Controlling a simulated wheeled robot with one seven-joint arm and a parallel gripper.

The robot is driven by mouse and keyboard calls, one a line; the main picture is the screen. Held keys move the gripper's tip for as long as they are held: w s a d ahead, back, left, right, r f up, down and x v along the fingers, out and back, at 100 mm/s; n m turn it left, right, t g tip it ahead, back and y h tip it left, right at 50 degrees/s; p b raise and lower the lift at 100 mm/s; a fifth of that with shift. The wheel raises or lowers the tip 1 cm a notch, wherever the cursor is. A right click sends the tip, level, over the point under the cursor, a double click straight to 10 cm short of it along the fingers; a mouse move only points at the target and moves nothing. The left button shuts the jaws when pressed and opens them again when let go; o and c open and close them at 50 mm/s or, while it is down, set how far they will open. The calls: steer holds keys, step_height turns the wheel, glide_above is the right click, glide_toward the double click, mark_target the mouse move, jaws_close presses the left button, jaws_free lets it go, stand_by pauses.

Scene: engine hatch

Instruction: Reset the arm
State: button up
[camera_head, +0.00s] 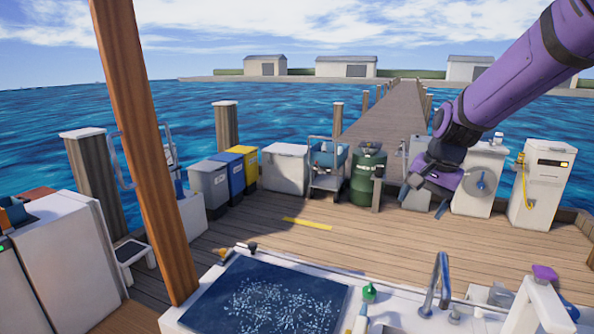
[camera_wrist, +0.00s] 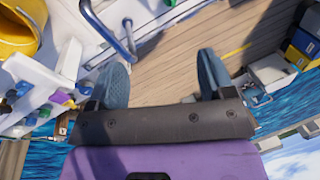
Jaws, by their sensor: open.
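My purple arm reaches in from the upper right in the head view. My gripper (camera_head: 423,200) hangs in the air above the dock, beyond the counter. In the wrist view my gripper (camera_wrist: 160,78) shows two blue-grey fingers spread well apart. Nothing is between them but a view of the deck planks and a metal rail, so it is open and empty. No engine hatch can be made out for certain in either view.
A white counter (camera_head: 400,312) with a dark speckled panel (camera_head: 265,298), a curved faucet (camera_head: 440,280) and a green bottle (camera_head: 369,292) lies in front. A wooden post (camera_head: 145,150) stands at left. Bins, a green tank (camera_head: 367,176) and white cabinets line the dock. The middle deck is clear.

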steer(key=s+d+r+n+t+h, duration=0.1)
steer(key=s+r+n, duration=0.2)
steer(key=s, duration=1)
steer(key=s+d+r+n+t, duration=0.2)
steer(key=s+r+n, duration=0.2)
steer(key=s, duration=1)
steer(key=shift+s+d+r+h, duration=0.2)
steer(key=shift+s+r+h, duration=0.15)
steer(key=shift+r, duration=0.5)
steer(key=shift+w, duration=0.1)
